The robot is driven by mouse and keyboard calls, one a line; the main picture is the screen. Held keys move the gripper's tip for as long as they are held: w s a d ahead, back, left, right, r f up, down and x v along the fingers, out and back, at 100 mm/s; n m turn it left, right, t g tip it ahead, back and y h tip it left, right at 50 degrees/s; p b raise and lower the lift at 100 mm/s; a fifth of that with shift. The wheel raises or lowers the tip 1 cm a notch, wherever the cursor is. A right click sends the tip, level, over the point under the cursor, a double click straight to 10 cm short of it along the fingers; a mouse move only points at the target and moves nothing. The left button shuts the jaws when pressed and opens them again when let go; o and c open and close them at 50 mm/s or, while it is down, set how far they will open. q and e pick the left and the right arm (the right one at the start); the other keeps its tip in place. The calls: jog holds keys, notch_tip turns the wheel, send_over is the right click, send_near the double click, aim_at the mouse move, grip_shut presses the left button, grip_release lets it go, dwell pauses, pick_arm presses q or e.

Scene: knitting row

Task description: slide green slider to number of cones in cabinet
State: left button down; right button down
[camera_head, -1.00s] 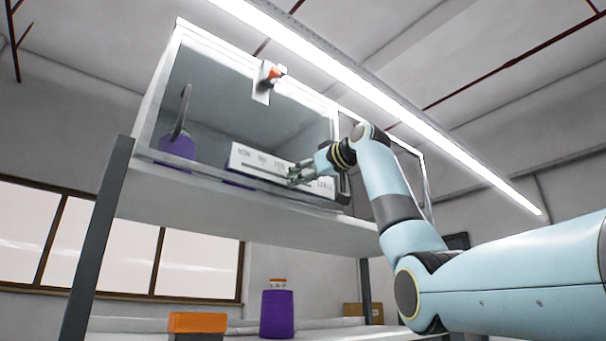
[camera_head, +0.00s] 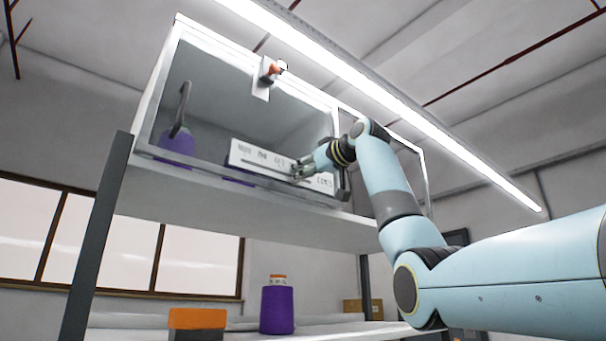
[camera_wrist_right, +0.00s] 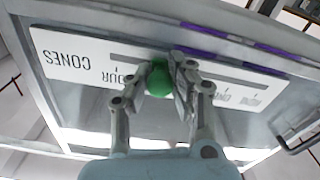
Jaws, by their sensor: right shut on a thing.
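A white panel (camera_head: 262,166) with a dark slot and printed words is at the cabinet's lower front. In the right wrist view the panel (camera_wrist_right: 88,80) reads upside down, with "CONES" at the left and "OUR" showing left of the fingers. The green slider (camera_wrist_right: 158,78) is a round knob on the slot. My right gripper (camera_head: 300,170) is shut on it; in the right wrist view its fingers (camera_wrist_right: 163,82) flank the knob and hide some words. In the glass-fronted cabinet (camera_head: 150,95), a purple cone (camera_head: 177,144) shows at left. My left gripper is not in view.
An orange-red knob (camera_head: 269,70) on a white plate sits at the cabinet's top edge. A dark handle (camera_wrist_right: 208,150) shows beside the panel. Below, a purple cone (camera_head: 277,311) and an orange-topped box (camera_head: 196,319) stand on the lower shelf.

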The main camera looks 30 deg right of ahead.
jog(key=a, duration=0.5)
jog(key=shift+s+a, duration=0.1)
jog(key=shift+s, duration=0.1)
jog(key=c, duration=1.1)
grip_release()
jog(key=shift+s, duration=0.15)
send_near(279, 172)
jog(key=s, duration=0.5)
jog(key=shift+s, duration=0.25)
